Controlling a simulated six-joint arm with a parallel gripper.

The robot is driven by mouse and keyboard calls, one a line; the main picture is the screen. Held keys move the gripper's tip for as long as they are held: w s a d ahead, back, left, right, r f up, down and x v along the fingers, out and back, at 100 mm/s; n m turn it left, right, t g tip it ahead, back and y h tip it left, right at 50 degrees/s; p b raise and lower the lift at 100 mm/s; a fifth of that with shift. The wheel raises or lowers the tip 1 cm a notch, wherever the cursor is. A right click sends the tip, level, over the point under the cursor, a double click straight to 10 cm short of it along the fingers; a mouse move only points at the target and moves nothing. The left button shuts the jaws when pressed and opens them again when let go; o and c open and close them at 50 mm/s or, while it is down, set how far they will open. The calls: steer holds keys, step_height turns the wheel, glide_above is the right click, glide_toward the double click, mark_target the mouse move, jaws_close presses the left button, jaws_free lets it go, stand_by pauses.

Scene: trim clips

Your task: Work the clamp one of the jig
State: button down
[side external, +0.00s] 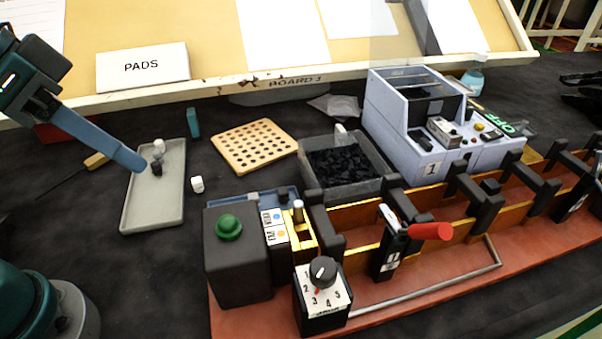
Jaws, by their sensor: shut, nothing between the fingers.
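The jig is a long red base (440,270) with black uprights and wooden rails, running from the lower middle to the right edge. A clamp (388,258) with a red handle (430,231) stands on its near side. The handle points right, roughly level; the white label below is too small to read surely. A second black clamp (566,207) at the far right is partly cut off by the frame. My gripper (138,163) is shut and empty at the left, its long blue-grey tip above the grey tray, well apart from the jig.
The grey tray (140,215) holds small pieces by my gripper's tip; a white piece (197,184) lies beside it. A perforated wooden board (254,145), bin of black clips (345,165) and grey machine (400,120) stand behind the jig. A dial box (322,298) and green-button box (235,265) are at its left end.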

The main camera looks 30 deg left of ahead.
steer(key=w+d+r+m+g+h, duration=0.4)
steer(key=w+d+r+h, duration=0.3)
steer(key=w+d+r, duration=0.4)
steer(key=w+d+f, duration=0.1)
steer(key=d+f, duration=0.3)
steer(key=w+d+f+g+h, duration=0.1)
steer(key=d+f, duration=0.3)
steer(key=d, duration=0.1)
steer(key=w+d+f+g+h, duration=0.1)
steer(key=w+d+f, duration=0.1)
steer(key=d+f, duration=0.2)
steer(key=shift+d+f, duration=0.15)
steer(key=shift+d, duration=0.45)
steer(key=shift+s+d+f, duration=0.3)
steer(key=shift+s+f, duration=0.25)
steer(key=shift+s, duration=0.1)
steer(key=shift+s+d+f, duration=0.3)
steer(key=shift+s+f, duration=0.25)
steer(key=shift+s, duration=0.05)
